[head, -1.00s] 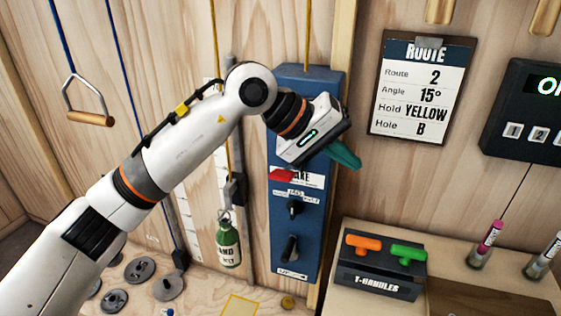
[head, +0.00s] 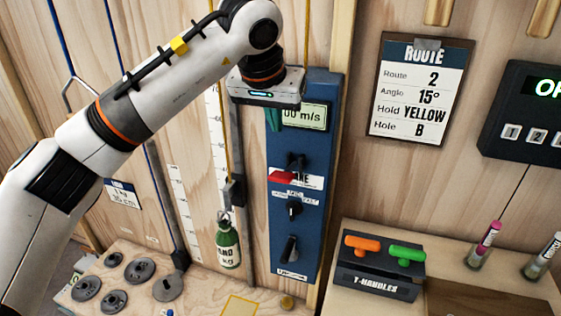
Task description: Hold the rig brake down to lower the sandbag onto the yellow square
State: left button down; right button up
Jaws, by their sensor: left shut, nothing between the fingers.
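The green sandbag (head: 228,243) hangs upright on its rope, above the bench and behind the yellow square (head: 240,306), which shows at the bottom edge. The blue rig panel (head: 307,235) carries a red brake lever (head: 282,177) beside a partly covered label, with black knobs below. My right gripper is not in view.
A dark T-handles box (head: 377,280) with orange and green handles stands right of the panel. Several grey weight discs (head: 140,269) lie on the bench at left. A route board (head: 422,90) and a dark display box (head: 530,115) are on the wall.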

pick_arm(q)
jog(key=p, duration=0.4)
send_over(283, 173)
jog(key=f, duration=0.7)
jog(key=shift+s+f, duration=0.35)
jog(key=shift+f, duration=0.05)
jog(key=shift+s+a+f+p, duration=0.15)
jog(key=shift+s+f, duration=0.1)
jog(key=shift+f, duration=0.3)
jog(key=shift+s+f+p, duration=0.15)
jog(key=shift+s+f, duration=0.05)
jog(key=shift+f, duration=0.35)
jog(key=shift+s+a+f, duration=0.15)
jog(key=shift+f, duration=0.5)
